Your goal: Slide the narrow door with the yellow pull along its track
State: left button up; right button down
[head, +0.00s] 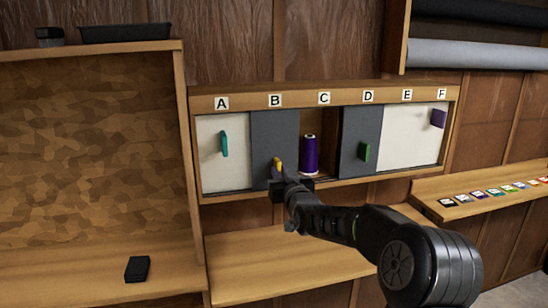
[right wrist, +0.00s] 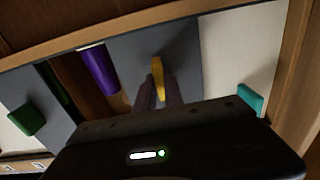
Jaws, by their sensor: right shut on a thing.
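The narrow grey door (head: 272,131) with the yellow pull (head: 278,163) stands under letter B in the wall cabinet. The door also shows in the right wrist view (right wrist: 188,62), with the yellow pull (right wrist: 157,78) in the middle. My right gripper (head: 279,174) is at the yellow pull and shut on it; its fingers (right wrist: 157,92) hide the pull's lower part. To the right of the door, under C, the cabinet is open and a purple thread spool (head: 309,155) stands inside. My left gripper is not in view.
A white door with a teal pull (head: 224,143) is at the left, under A. A grey door with a green pull (head: 364,152) is under D. A white door with a purple pull (head: 438,118) is at the right. A shelf with coloured cards (head: 493,192) is at the right.

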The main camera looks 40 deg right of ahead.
aim_at(293, 164)
jog(key=d, duration=0.1)
jog(key=s+d+b, duration=0.1)
jog(key=d, duration=0.3)
jog(key=shift+s, duration=0.4)
jog(key=s+d+p, duration=0.3)
jog(key=d+p, duration=0.2)
jog(key=d, duration=0.3)
jog(key=shift+d, duration=0.15)
jog(key=c, duration=1.5)
grip_release()
